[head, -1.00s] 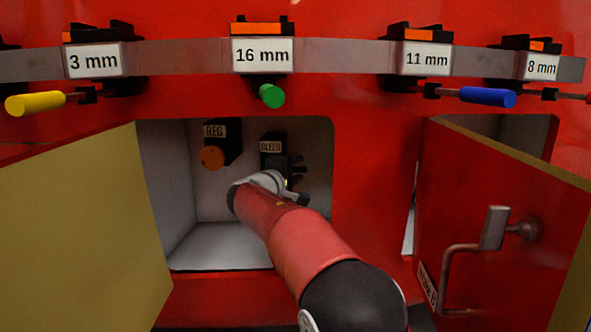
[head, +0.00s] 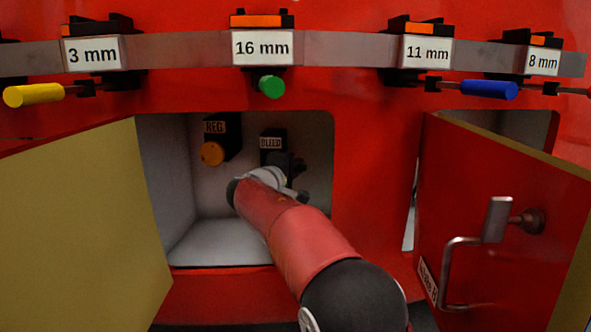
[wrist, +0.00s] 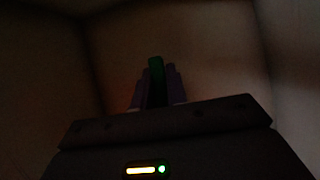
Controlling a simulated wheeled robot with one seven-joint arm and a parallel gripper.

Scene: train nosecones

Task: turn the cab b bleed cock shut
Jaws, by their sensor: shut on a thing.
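The bleed cock's black block (head: 272,157), with a "BLEED" label, is on the back wall of the open compartment in the head view. My arm reaches into this compartment, and my gripper (head: 294,166) is at the block, partly hidden by my wrist. In the dark wrist view, my gripper (wrist: 157,88) is shut on a narrow green handle (wrist: 155,66) that stands upright between the two fingers. The handle is hidden in the head view, so its angle to the block cannot be told there.
An orange knob (head: 212,153) under a "REG" label is left of the bleed block. An open door (head: 75,225) stands at left, and a red door (head: 510,205) with a metal handle at right. Tools hang on a rail (head: 180,49) above.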

